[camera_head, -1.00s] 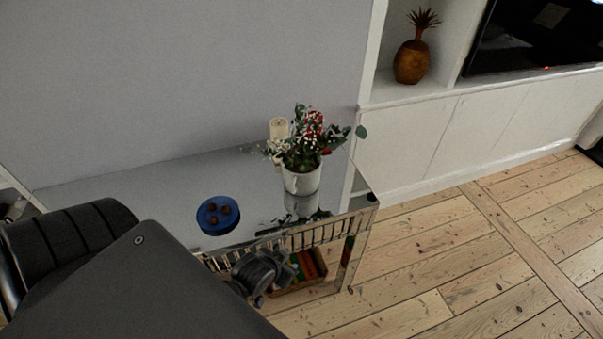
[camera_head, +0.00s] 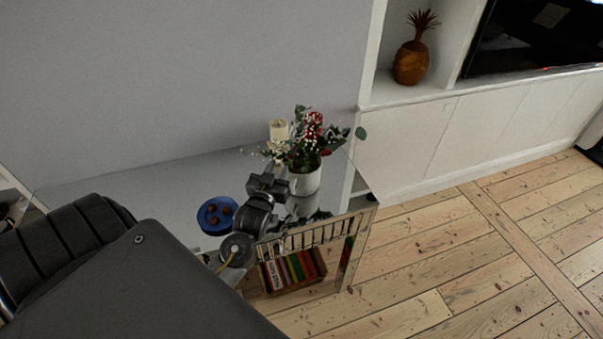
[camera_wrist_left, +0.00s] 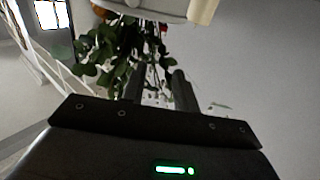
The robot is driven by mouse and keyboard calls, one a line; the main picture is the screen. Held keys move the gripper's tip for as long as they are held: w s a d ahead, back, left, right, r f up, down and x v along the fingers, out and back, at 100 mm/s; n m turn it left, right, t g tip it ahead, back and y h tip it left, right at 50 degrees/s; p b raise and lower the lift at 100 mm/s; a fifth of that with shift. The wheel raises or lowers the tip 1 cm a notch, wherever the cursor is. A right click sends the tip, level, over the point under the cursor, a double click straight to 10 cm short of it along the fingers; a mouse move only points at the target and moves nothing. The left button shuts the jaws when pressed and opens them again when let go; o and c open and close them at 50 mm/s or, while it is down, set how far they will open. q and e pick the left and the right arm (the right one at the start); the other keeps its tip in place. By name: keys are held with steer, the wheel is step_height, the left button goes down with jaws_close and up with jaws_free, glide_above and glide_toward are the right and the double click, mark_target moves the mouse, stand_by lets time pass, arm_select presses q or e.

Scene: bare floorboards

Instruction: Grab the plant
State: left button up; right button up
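The plant (camera_head: 310,145), with green leaves, red blooms and small white flowers, stands upright in a white pot (camera_head: 308,184) on a glossy side table (camera_head: 120,185). In the left wrist view the plant's leaves (camera_wrist_left: 95,60) hang below the pot (camera_wrist_left: 160,8), so that picture looks upside down. My left gripper (camera_head: 278,178) is above the table, just left of the pot. Its two dark fingers (camera_wrist_left: 160,88) stand apart, pointing at the plant, with nothing visibly held. Whether they touch the plant cannot be told. My right gripper is not in view.
A cream candle (camera_head: 278,129) stands behind the plant, close to it. A blue dish (camera_head: 213,224) with brown balls sits left of my gripper. A slatted rack with a box of books (camera_head: 292,270) is below the tabletop. Wooden floor (camera_head: 440,260) is clear at right.

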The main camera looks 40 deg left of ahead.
arm_select(q)
steer(key=x, duration=0.3)
steer(key=shift+w+p, duration=0.2)
steer(key=shift+p, duration=0.1)
steer(key=p+x, duration=0.2)
steer(key=x, duration=0.2)
steer(key=shift+w+d, duration=0.1)
steer(key=shift+w, duration=0.5)
steer(key=shift+s, duration=0.1)
jaws_close()
stand_by(0.6)
steer(key=shift+r, duration=0.15)
